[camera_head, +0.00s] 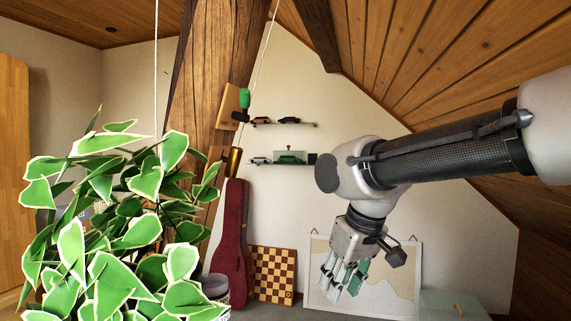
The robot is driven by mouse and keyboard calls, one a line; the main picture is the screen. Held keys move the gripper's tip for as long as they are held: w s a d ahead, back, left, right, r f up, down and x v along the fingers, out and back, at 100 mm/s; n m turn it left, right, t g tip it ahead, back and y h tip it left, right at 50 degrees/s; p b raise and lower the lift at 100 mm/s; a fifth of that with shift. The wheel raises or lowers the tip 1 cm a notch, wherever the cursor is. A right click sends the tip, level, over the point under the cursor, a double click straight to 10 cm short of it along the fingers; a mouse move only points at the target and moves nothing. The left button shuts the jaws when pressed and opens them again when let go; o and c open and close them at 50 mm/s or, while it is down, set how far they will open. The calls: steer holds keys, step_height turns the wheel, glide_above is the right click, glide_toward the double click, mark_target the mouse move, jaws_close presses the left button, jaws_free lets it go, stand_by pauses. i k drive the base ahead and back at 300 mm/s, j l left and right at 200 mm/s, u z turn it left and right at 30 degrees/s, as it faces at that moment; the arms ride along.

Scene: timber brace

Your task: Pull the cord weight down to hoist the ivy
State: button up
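The ivy (125,240), with green leaves edged in cream, fills the lower left and hangs from a white cord (156,70). A second white cord (264,45) runs down at a slant beside the timber brace. The cord weight (234,162), a brass-coloured cylinder, is at its lower end, in front of the brace and above the red case. My gripper (342,278) is right of and lower than the weight, apart from it, pointing down. Its fingers look spread, with nothing seen between them.
The timber brace (198,70) carries a wooden plate (227,105) and a green-and-black piece (244,100). Wall shelves (285,124) hold model cars. A red instrument case (232,235), chessboard (273,274) and framed map (400,265) stand behind. Wall space between weight and gripper looks open.

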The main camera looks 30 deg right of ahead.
mark_target(233, 162)
steer(key=z, duration=0.15)
steer(key=i+l, duration=0.5)
steer(key=i, duration=0.15)
steer(key=i+l, duration=0.45)
steer(key=i, duration=0.15)
steer(key=i+l, duration=0.5)
steer(key=i, duration=0.15)
steer(key=i+l, duration=0.5)
steer(key=i+l+u, duration=0.3)
steer(key=i+l, duration=0.25)
steer(key=i+l+u, duration=0.3)
steer(key=i+l, duration=0.3)
steer(key=l+u, duration=0.1)
steer(key=u, duration=2.95)
